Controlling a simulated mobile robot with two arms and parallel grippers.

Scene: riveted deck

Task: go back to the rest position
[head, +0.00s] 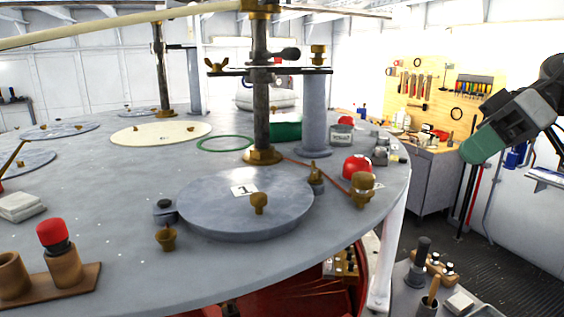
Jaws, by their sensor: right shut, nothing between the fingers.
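My right gripper (472,150) is at the upper right of the head view, grey with green fingers. It is shut and empty, raised in the air and pointing left and down. It is apart from the round grey deck (330,225), in front of the far workbench in the picture. My left gripper is not in view.
The riveted deck carries a grey round lid (212,205) with a brass knob, a brass-based post (262,110), a red dome (356,167) and a wooden block (65,268). A tool board (440,95) stands behind. Dark floor (490,240) shows at lower right.

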